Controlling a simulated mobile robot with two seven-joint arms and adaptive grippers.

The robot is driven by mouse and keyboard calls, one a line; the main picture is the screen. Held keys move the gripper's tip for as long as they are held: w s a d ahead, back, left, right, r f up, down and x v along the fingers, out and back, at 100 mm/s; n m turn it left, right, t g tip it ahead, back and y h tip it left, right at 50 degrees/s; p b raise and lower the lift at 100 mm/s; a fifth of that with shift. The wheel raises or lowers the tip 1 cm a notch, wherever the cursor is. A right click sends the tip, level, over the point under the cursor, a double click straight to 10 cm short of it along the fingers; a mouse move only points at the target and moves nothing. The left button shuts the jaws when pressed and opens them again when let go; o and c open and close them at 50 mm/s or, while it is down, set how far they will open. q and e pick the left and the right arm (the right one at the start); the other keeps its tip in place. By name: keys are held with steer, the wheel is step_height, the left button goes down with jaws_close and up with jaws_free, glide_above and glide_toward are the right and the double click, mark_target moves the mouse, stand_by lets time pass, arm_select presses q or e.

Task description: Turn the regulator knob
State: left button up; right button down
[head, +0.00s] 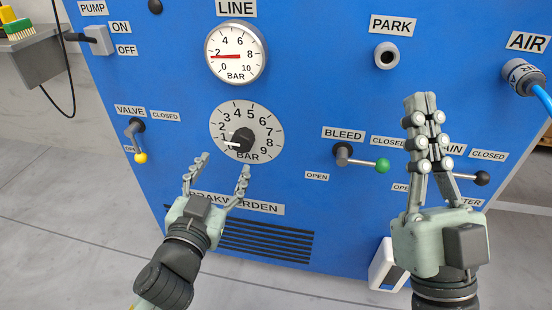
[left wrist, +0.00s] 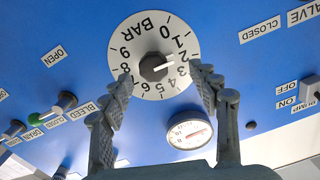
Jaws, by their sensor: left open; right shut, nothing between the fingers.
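The regulator knob (head: 241,141) is black with a white pointer mark. It sits in the middle of a white round dial (head: 270,132) marked in BAR. In the head view the mark points left, toward the low numbers. My left gripper (head: 224,163) is open, its fingertips just below the knob in the picture. In the left wrist view the knob (left wrist: 153,67) appears between the spread fingers (left wrist: 162,72), with a gap on both sides. How far the fingertips are from the panel is hard to tell. My right gripper (head: 421,98) is shut and empty.
The LINE gauge (head: 237,52) above the dial has its red needle near 2. The yellow-tipped valve lever (head: 140,157) is left of my left gripper. The green-tipped bleed lever (head: 382,166) and a black-tipped drain lever (head: 481,178) are near my right gripper.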

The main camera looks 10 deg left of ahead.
mark_target(240, 146)
arm_select(q)
steer(key=w, duration=0.2)
steer(key=w+d, duration=0.1)
steer(key=w, duration=0.3)
steer(key=shift+w+d+r, duration=0.15)
steer(key=shift+d+r, duration=0.15)
steer(key=shift+r, duration=0.05)
steer(key=shift+w, duration=0.75)
arm_select(e)
steer(key=shift+s+d+r, duration=0.25)
steer(key=shift+s+d, duration=0.05)
steer(key=shift+s, duration=0.05)
arm_select(q)
steer(key=shift+c, duration=0.6)
steer(key=c, duration=1)
steer(key=shift+m, duration=0.3)
arm_select(e)
steer(key=shift+w, duration=0.1)
